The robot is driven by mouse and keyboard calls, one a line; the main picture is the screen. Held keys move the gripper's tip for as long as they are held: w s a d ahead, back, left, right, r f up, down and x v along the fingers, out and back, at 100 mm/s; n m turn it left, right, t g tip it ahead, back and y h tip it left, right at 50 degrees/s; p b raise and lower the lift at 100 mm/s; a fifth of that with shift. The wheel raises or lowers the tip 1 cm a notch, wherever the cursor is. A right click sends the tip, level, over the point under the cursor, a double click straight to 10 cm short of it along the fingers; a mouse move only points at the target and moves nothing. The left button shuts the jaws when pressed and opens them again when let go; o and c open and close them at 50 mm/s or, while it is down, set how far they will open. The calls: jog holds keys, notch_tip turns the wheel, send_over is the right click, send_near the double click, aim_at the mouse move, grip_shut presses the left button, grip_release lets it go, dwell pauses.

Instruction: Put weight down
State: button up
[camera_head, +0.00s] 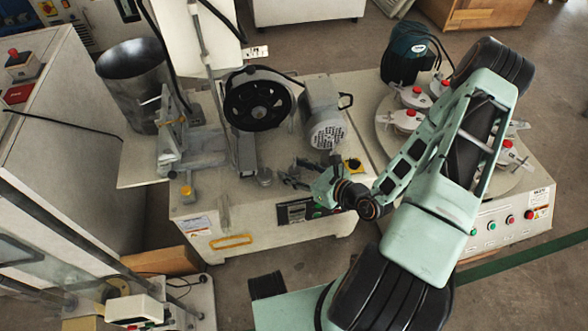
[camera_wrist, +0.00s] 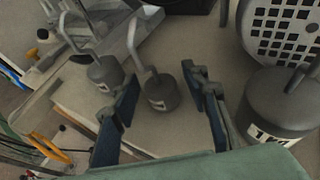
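In the wrist view, a small grey weight (camera_wrist: 163,93) with a bent hook handle stands upright on the pale machine top, between and slightly beyond my finger lines. My gripper (camera_wrist: 162,95) is open, its two dark blue fingers spread with a gap on each side of this weight. A second small hooked weight (camera_wrist: 105,72) stands to the left, outside the left finger. A large grey weight (camera_wrist: 280,105) with a handle and a partly readable label stands to the right of the right finger. In the head view, my gripper (camera_head: 292,177) is low over the front of the middle machine; the weights there are hard to separate.
The middle machine's top (camera_head: 215,190) has some bare room at its front left. A black wheel (camera_head: 258,105) and a grey motor (camera_head: 325,128) stand behind my gripper. A round plate (camera_head: 385,135) with red-knobbed clamps is at the right. A metal bucket (camera_head: 137,85) stands at the left.

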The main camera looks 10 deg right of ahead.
jog(key=shift+r, duration=0.1)
jog(key=shift+s+d+r, duration=0.1)
jog(key=shift+r, duration=0.15)
jog(key=p+v, duration=0.3)
jog(key=v, duration=0.8)
jog(key=shift+s+d+p, duration=0.15)
jog(key=shift+s+p, duration=0.1)
jog(key=shift+p, duration=0.1)
